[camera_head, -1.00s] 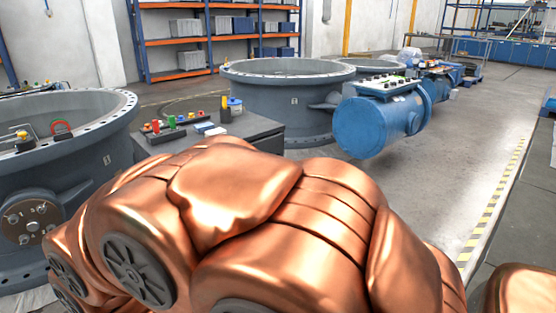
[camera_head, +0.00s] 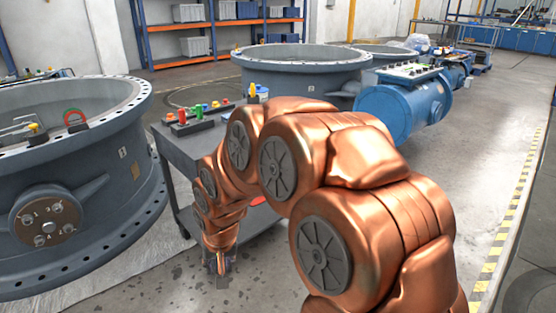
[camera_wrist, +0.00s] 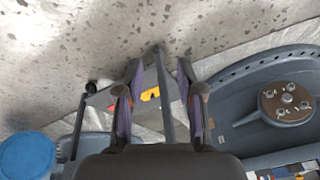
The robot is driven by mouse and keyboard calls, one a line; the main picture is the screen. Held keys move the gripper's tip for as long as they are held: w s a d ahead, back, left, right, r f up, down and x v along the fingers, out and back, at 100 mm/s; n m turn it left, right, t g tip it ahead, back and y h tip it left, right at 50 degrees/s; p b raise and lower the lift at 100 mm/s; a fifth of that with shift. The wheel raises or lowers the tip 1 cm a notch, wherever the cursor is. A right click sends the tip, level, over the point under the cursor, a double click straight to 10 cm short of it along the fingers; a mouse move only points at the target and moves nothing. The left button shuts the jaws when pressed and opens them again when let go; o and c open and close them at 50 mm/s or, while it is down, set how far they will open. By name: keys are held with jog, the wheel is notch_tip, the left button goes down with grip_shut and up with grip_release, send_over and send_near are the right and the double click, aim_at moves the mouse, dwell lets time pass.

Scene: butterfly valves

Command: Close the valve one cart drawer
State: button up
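The grey valve one cart (camera_head: 180,150) stands between the large grey valve bodies in the head view, partly hidden by my arm. In the wrist view, an open drawer (camera_wrist: 108,90) with yellow and red items inside shows between and beside my fingers. A grey upright panel, seemingly the drawer's front (camera_wrist: 164,90), lies between the two fingers. My gripper (camera_head: 222,268) points down in front of the cart, low over the floor. In the wrist view my gripper (camera_wrist: 163,95) has its fingers spread apart. I cannot tell whether they touch the panel.
A large grey valve body (camera_head: 85,215) stands close to the left of my gripper. Another valve body (camera_head: 300,85) stands behind the cart, with a blue cylinder (camera_head: 410,105) to its right. Colored small parts (camera_head: 185,115) sit on the cart top. Floor at the right is clear.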

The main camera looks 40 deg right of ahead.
jog(key=w+d+f+m+t+h+b, duration=0.2)
jog(key=w+d+m+t, duration=0.6)
jog(key=w+d, duration=1.15)
jog(key=d+r+m+t+h+b, duration=0.2)
jog(key=d+m+t+h, duration=0.65)
jog(key=d, duration=1.35)
jog(key=shift+w+d+r+m+g+y+b, duration=0.15)
jog(key=shift+w+d+r+m+y+b, duration=0.25)
jog(key=shift+w, duration=0.7)
jog(key=shift+w+d+r+m+g+y+b, duration=0.1)
jog(key=shift+w+d+r+g+y+b, duration=0.1)
jog(key=shift+w+d+y+b, duration=0.6)
jog(key=shift+w+d+r+m+g+y+b, duration=0.1)
jog(key=shift+w+d+r+m+b, duration=0.2)
jog(key=shift+w, duration=1.05)
jog(key=shift+c, duration=0.4)
grip_shut()
